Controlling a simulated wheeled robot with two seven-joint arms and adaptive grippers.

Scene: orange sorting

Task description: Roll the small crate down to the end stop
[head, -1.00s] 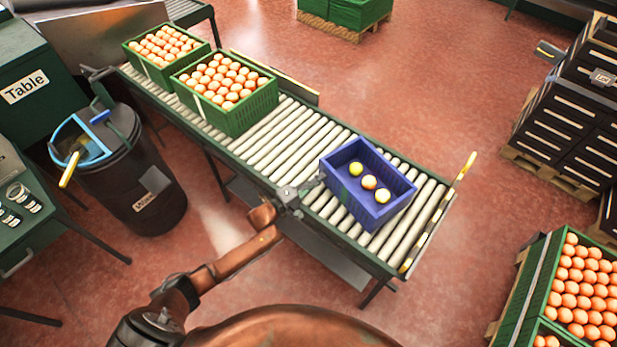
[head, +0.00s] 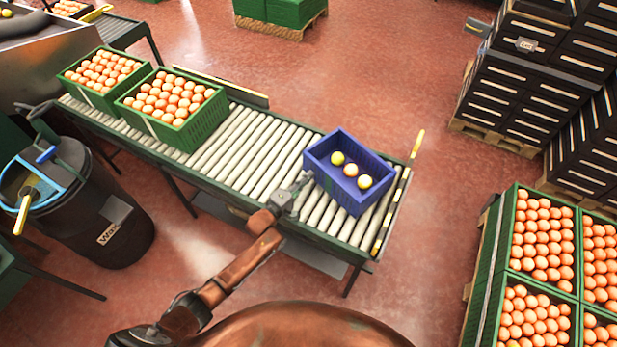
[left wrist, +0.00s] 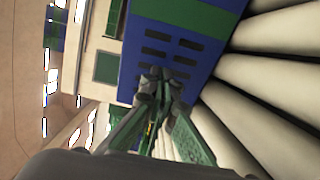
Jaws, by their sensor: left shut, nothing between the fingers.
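The small blue crate (head: 332,188) holds three yellow-orange fruits and sits on the roller conveyor near its right end. The end stop (head: 388,218), a yellow-and-black striped bar, crosses that end. A narrow strip of rollers shows between crate and bar. My left gripper (head: 305,179) is shut and empty at the crate's left side, on the side away from the end stop. In the left wrist view, its closed fingertips (left wrist: 160,76) are at the slotted blue crate wall (left wrist: 188,48); contact is hard to tell. My right gripper is not in view.
Two green crates of oranges (head: 187,130) stand upstream on the roller conveyor (head: 238,150), with bare rollers between them and the blue crate. A black waste bin (head: 105,215) stands at left. Stacked orange crates (head: 497,262) and black crates (head: 503,90) stand right, beyond open floor.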

